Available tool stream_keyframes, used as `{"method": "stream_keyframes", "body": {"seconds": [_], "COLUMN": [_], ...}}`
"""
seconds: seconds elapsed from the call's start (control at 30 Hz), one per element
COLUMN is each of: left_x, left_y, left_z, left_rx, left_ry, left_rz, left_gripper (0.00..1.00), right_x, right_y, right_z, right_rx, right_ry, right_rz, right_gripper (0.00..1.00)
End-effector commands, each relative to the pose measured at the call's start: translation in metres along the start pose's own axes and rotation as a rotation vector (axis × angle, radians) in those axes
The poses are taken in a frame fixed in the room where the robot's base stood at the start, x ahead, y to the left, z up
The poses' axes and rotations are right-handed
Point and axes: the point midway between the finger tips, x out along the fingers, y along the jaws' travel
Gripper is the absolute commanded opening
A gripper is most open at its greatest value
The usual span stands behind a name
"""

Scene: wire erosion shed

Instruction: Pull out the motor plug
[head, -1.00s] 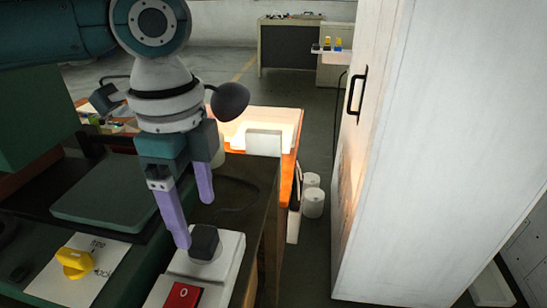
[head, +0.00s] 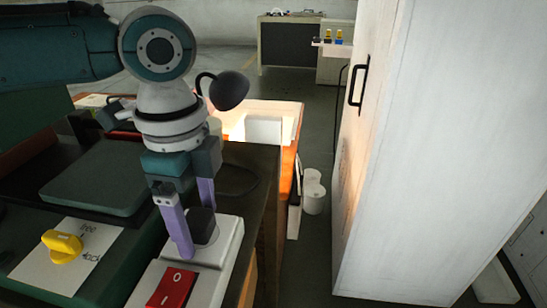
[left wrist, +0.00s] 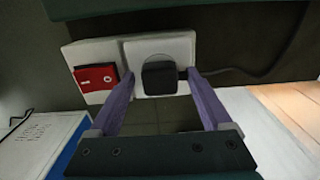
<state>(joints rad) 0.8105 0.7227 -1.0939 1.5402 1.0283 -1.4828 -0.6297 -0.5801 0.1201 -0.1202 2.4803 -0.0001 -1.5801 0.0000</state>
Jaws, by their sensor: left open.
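The motor plug (head: 203,226) is a black block seated in a white socket plate (head: 226,243). The plug also shows in the left wrist view (left wrist: 160,78), with a dark cable leaving its right side. My left gripper (head: 200,232) points down at the plug with its purple fingers open. In the left wrist view the fingers (left wrist: 160,77) stand one on each side of the plug, with a gap at the left; whether the right finger touches the plug or cable I cannot tell. My right gripper is not in view.
A red rocker switch (head: 172,287) sits on the same white unit in front of the socket. A yellow knob (head: 62,246) on a labelled plate is to the left. A tall white cabinet (head: 440,150) stands at the right, with open floor before it.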

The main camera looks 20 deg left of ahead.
Motion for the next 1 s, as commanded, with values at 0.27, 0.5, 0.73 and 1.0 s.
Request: {"method": "stream_keyframes", "body": {"seconds": [0.27,0.5,0.73,1.0], "left_x": [-0.0015,-0.0003,0.0,-0.0005], "left_y": [0.0001,-0.0004,-0.0003,-0.0001], "left_z": [-0.0003,-0.0002,-0.0001,0.0], "left_rx": [0.0,0.0,0.0,0.0], "left_ry": [0.0,0.0,0.0,0.0], "left_rz": [0.0,-0.001,-0.001,0.0], "left_gripper": [0.82,0.82,0.82,0.82], "right_x": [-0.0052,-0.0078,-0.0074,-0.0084], "right_y": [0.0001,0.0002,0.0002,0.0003], "right_z": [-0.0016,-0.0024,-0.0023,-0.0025], "right_rx": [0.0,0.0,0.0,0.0], "right_ry": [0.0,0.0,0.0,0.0], "right_rz": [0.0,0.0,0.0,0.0], "right_gripper": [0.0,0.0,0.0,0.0]}}
